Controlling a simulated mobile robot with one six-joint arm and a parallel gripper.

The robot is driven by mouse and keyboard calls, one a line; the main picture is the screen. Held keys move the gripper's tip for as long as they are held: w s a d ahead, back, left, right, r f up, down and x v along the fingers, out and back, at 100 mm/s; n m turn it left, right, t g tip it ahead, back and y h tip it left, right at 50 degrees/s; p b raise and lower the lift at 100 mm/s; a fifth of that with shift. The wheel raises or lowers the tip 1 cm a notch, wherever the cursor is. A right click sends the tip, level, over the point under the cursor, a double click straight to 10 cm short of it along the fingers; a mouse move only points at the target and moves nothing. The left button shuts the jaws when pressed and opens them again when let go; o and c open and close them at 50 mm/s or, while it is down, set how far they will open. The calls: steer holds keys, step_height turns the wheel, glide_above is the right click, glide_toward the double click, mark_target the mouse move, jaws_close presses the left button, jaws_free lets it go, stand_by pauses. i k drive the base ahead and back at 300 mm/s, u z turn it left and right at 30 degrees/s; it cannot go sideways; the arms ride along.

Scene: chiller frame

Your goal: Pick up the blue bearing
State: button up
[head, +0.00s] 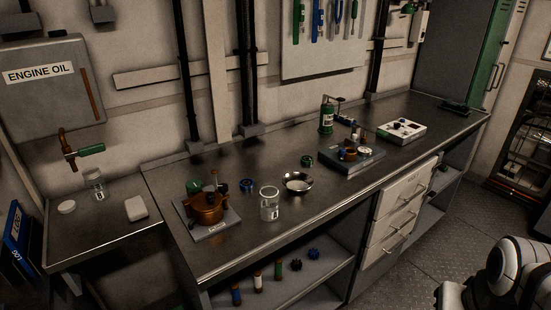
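A small blue ring-shaped part (247,186), which looks like the blue bearing, lies on the dark metal worktop (330,205). It is behind the glass jar and to the right of the copper pot, apart from both. Two small dark blue round parts, a left one (296,264) and a right one (313,254), sit on the lower shelf; they are too small to tell what they are. Part of my white arm shows at the bottom right, far from the blue ring. My gripper is not in view.
Near the blue ring stand a copper pot (207,208) on a grey plate, a glass jar (269,204), a metal bowl (297,183) and a green round part (307,161). The floor (410,265) before the drawers is clear.

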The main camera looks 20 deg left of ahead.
mark_target(246, 184)
steer(key=u, duration=0.75)
steer(key=i, duration=1.05)
steer(key=u, duration=0.75)
steer(key=k, duration=0.65)
steer(key=u, duration=0.2)
steer(key=i, duration=0.75)
steer(key=z, duration=0.1)
